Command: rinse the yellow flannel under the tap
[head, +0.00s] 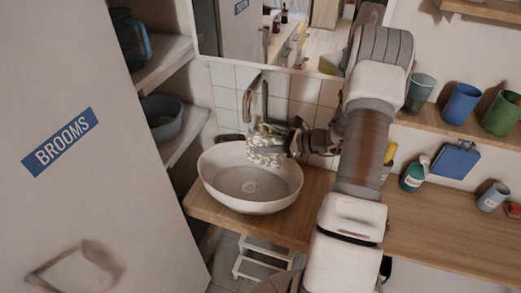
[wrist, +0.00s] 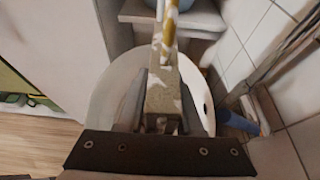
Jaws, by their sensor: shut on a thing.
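My gripper (head: 284,148) reaches in from the right over the white basin (head: 250,200). It is shut on the flannel (head: 264,152), a pale yellowish cloth with white mottled patches, held above the basin's back part. The tap (head: 254,98) stands behind the basin; its curved spout is close to the flannel, but I cannot tell whether they touch or whether water runs. In the wrist view the flannel (wrist: 163,92) sits between both fingers, its yellow and white end pointing away over the basin (wrist: 113,85).
A wooden counter (head: 440,228) carries the basin and runs right, with a green bottle (head: 414,174) and a cup (head: 493,196). Shelves with a dark bowl (head: 162,118) stand left, beside the BROOMS door (head: 70,190). A mirror (head: 285,35) hangs behind; several cups line the right shelf (head: 440,124).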

